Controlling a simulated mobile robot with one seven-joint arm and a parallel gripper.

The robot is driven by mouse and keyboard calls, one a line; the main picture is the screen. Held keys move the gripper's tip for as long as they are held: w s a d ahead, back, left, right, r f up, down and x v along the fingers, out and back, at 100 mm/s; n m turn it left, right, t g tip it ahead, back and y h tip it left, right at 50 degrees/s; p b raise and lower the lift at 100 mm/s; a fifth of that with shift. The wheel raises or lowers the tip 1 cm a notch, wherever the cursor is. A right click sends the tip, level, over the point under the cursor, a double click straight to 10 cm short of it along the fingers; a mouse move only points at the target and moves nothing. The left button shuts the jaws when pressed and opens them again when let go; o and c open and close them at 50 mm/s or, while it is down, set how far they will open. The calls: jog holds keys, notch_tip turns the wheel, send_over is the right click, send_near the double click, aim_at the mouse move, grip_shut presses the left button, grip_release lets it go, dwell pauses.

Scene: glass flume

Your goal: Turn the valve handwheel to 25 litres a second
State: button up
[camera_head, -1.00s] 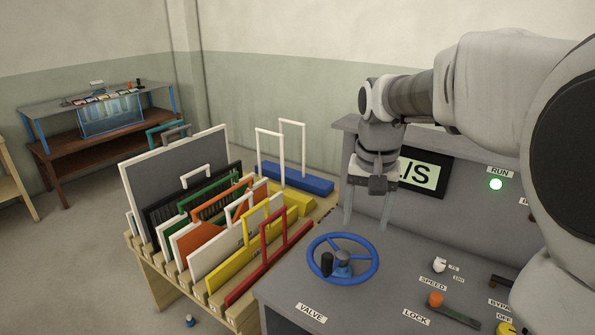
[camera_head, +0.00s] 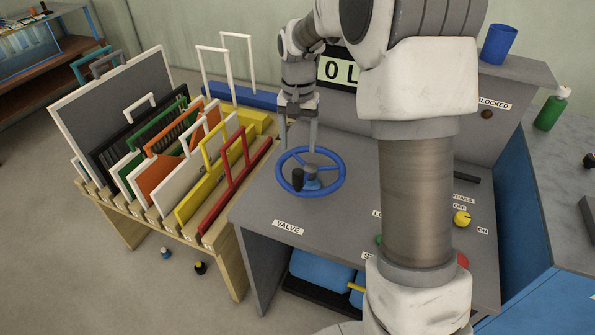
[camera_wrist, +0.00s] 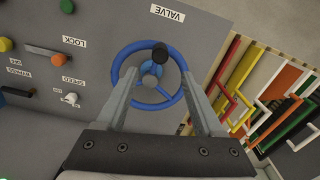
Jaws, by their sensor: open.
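The valve handwheel (camera_head: 312,183) is blue with a black knob (camera_head: 298,179) on its near-left part; it lies on the sloped grey console above the VALVE label (camera_head: 288,227). My gripper (camera_head: 298,142) points down with fingers apart and empty, at the wheel's far side in the head view. Contact cannot be told. The display (camera_head: 337,70) shows "0 L"; the rest is hidden by my arm.
A wooden rack (camera_head: 228,268) of coloured frames and panels stands close left of the console. A yellow bypass knob (camera_head: 462,218) is right of my arm. A blue cup (camera_head: 497,44) stands on the console top. My arm hides the console's middle.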

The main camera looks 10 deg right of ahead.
aim_at(298, 171)
notch_tip(298, 171, down, 10)
jog(key=shift+f, duration=0.15)
dwell(0.3)
grip_shut()
dwell(1.3)
